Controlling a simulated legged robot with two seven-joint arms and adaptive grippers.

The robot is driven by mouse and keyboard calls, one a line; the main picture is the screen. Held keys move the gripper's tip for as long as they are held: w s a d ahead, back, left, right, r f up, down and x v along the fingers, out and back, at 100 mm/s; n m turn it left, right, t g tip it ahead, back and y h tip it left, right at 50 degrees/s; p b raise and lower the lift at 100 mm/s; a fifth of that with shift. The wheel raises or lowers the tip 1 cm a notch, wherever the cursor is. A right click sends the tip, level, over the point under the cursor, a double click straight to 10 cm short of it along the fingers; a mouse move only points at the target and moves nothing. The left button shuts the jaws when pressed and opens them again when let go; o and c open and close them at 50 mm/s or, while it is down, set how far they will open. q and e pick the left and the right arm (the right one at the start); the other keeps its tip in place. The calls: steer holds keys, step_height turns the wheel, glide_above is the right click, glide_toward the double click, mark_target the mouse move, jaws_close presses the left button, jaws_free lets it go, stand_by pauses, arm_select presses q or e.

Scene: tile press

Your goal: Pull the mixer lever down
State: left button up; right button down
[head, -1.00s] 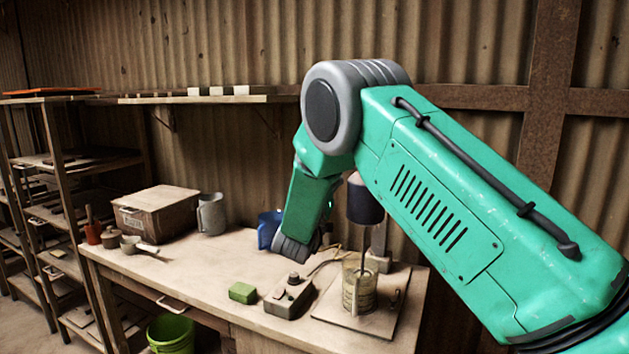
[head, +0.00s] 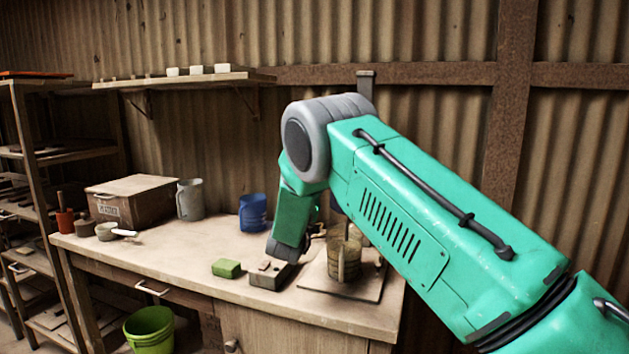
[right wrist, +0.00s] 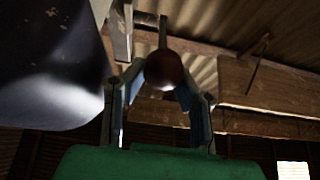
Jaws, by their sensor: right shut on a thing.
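In the right wrist view my right gripper (right wrist: 163,88) is shut on a dark reddish-brown ball knob (right wrist: 165,70), with a thin rod (right wrist: 163,32) behind it. This looks like the mixer lever. In the head view my right arm comes in from the right and bends down over the bench; its dark gripper end (head: 308,238) is small and partly hidden. The mixer's dark head (head: 335,204) shows only in part behind my arm, above a brownish see-through container (head: 344,258) on a base board (head: 366,290). The knob is hidden there. My left gripper is out of view.
A grey control box (head: 268,277) and a green block (head: 227,268) lie left of the mixer. A blue jug (head: 253,212), grey jug (head: 190,199) and wooden box (head: 132,200) stand farther left. The bench front (head: 200,290) is clear.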

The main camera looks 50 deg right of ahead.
steer(key=shift+f, duration=0.95)
steer(key=c, duration=1.6)
jaws_free()
steer(key=o, duration=0.4)
steer(key=shift+f, duration=0.15)
steer(key=shift+w+d+f, duration=0.1)
steer(key=shift+w+d, duration=0.1)
steer(key=shift+w, duration=0.1)
steer(key=shift+d, duration=0.2)
steer(key=shift+s+a, duration=0.15)
steer(key=shift+a, duration=0.05)
steer(key=v, duration=0.7)
steer(key=shift+a+f, duration=0.25)
steer(key=shift+f, duration=0.05)
